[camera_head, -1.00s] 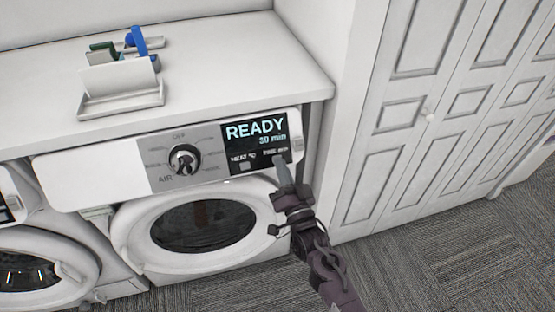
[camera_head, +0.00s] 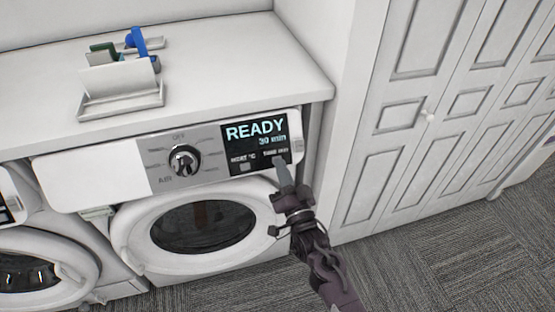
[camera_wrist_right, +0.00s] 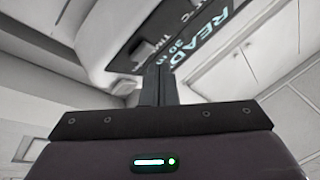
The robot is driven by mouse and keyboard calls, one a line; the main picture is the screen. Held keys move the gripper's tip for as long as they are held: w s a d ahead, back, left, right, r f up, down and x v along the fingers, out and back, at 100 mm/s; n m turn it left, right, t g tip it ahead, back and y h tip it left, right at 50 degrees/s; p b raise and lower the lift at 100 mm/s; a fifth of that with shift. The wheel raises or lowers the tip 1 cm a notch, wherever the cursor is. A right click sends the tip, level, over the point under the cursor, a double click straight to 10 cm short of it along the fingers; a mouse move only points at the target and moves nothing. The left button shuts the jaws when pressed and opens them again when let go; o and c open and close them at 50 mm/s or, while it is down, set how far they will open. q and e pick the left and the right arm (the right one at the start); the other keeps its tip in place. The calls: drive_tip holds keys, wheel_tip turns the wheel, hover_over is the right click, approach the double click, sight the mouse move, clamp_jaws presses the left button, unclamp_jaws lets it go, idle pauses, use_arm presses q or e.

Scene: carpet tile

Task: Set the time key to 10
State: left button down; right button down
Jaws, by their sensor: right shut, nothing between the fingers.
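The dryer's dark display (camera_head: 257,132) reads READY and 30 min, with small HEAT and TIME labels below. The display also shows in the right wrist view (camera_wrist_right: 205,40), tilted. A light heat key (camera_head: 244,167) sits under the HEAT label. The time key, under the TIME label, is mostly hidden behind my fingertips in the head view. My right gripper (camera_head: 280,166) is shut and empty, its tips at the lower right of the display. In the right wrist view its fingers (camera_wrist_right: 158,72) point at the panel; I cannot tell whether they touch it. My left gripper is not in view.
A round dial (camera_head: 185,160) sits left of the display. The dryer door (camera_head: 205,225) is below it. A white counter (camera_head: 220,70) overhangs the panel and holds a white tray (camera_head: 120,104). White cabinet doors (camera_head: 400,120) stand to the right.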

idle(0.7)
drive_tip(key=shift+w+a+f+b, duration=0.2)
drive_tip(key=shift+w+b, duration=0.1)
drive_tip(key=shift+w, duration=0.1)
drive_tip(key=shift+w+f+b, duration=0.2)
drive_tip(key=shift+w+b, duration=0.05)
drive_tip(key=shift+b, duration=0.1)
idle(0.5)
drive_tip(key=shift+r, duration=0.1)
drive_tip(key=shift+s+d+r+p, duration=0.2)
drive_tip(key=shift+s+r+p, duration=0.1)
drive_tip(key=shift+s+p, duration=0.45)
drive_tip(key=shift+w, duration=0.1)
